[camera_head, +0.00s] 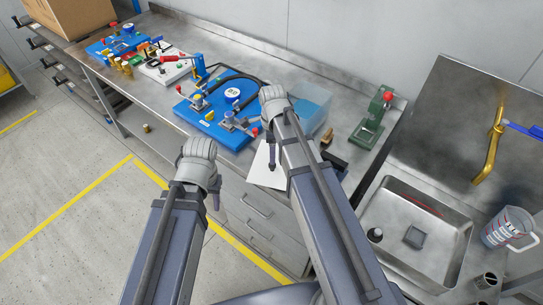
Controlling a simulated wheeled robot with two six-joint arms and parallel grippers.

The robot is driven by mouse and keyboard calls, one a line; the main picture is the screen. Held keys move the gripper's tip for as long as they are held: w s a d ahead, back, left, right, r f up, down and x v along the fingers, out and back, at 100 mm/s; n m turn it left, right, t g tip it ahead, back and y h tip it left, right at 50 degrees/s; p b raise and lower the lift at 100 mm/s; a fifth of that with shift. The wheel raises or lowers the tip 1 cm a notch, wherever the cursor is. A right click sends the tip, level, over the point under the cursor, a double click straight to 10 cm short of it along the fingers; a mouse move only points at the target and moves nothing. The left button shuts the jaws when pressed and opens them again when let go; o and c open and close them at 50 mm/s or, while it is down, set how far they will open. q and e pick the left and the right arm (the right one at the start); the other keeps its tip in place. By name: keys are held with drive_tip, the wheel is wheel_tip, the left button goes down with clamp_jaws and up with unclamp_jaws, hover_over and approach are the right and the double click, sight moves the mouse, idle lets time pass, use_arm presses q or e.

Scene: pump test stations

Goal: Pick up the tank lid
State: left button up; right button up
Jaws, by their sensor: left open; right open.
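A clear tank (318,112) with a bluish tint stands on the bench behind my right wrist, which hides part of it. I cannot tell whether a lid is on it. A flat white sheet or plate (260,176) lies near the bench's front edge; I cannot tell whether it is the tank lid. My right gripper (271,164) points down over this white piece, open and empty. My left gripper (216,204) is open and empty, in front of the bench over the drawers. Its fingers are small and partly hidden.
A blue pump board (212,128) with valves and hoses lies left of the tank. A green press (374,118) stands to its right. A steel sink (452,216) with a brass tap (489,150) and a measuring jug (505,227) is at the right. A cardboard box (75,15) stands at the far left.

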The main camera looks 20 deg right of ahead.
sight(262, 173)
drive_tip(key=shift+s, duration=0.2)
drive_tip(key=shift+f+b, duration=0.4)
drive_tip(key=shift+b, duration=0.2)
drive_tip(key=shift+w+f+b, duration=0.1)
drive_tip(key=shift+f+b, duration=0.65)
drive_tip(key=shift+f, duration=0.05)
drive_tip(key=shift+f, duration=0.1)
wheel_tip(262, 173, down, 5)
drive_tip(key=b, duration=0.5)
drive_tip(key=shift+f, duration=0.1)
clamp_jaws()
